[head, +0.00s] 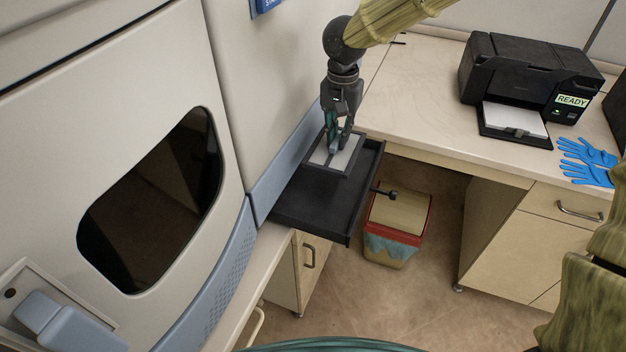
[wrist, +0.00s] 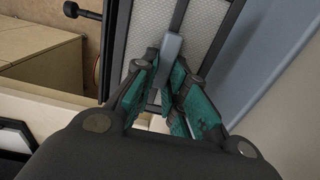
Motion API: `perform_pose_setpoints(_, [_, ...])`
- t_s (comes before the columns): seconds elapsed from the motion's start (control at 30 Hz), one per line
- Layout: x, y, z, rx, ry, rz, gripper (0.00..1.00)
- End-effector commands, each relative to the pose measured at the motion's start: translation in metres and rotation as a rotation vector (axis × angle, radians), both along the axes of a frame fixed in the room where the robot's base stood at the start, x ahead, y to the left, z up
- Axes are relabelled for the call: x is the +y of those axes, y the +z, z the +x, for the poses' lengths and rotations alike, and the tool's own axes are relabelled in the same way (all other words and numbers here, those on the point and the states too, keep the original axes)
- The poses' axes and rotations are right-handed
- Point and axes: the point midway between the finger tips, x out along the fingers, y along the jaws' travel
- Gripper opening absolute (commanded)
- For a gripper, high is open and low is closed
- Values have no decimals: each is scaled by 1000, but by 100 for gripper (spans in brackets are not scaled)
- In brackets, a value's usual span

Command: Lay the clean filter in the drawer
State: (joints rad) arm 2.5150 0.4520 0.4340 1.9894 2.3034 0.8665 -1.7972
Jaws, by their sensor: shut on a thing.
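The clean filter (head: 346,157) is a pale panel in a dark frame with a bar across it. It is in the black drawer (head: 318,212), at the drawer's far end; I cannot tell whether it rests on the floor of the drawer. My gripper (head: 334,146) points down over the filter, its teal fingers shut on the filter's grey-blue grip tab. In the wrist view the filter's pale mesh (wrist: 205,25) and the tab (wrist: 172,48) show between the fingers (wrist: 168,85). The drawer is pulled out from the cream instrument (head: 165,70).
A black knob (head: 392,195) sticks out from the drawer's right wall. A bin (head: 397,222) stands on the floor to the right. A printer (head: 525,85) and blue gloves (head: 588,160) lie on the bench. The near part of the drawer is empty.

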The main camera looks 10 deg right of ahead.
Motion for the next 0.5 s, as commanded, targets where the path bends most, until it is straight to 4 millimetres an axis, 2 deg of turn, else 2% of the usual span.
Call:
perform_pose_setpoints(0.3, [-1,-43,-2,3,-5,-3,0])
perform_pose_setpoints(0.5, [-1,-59,-2,1,-4,-2,0])
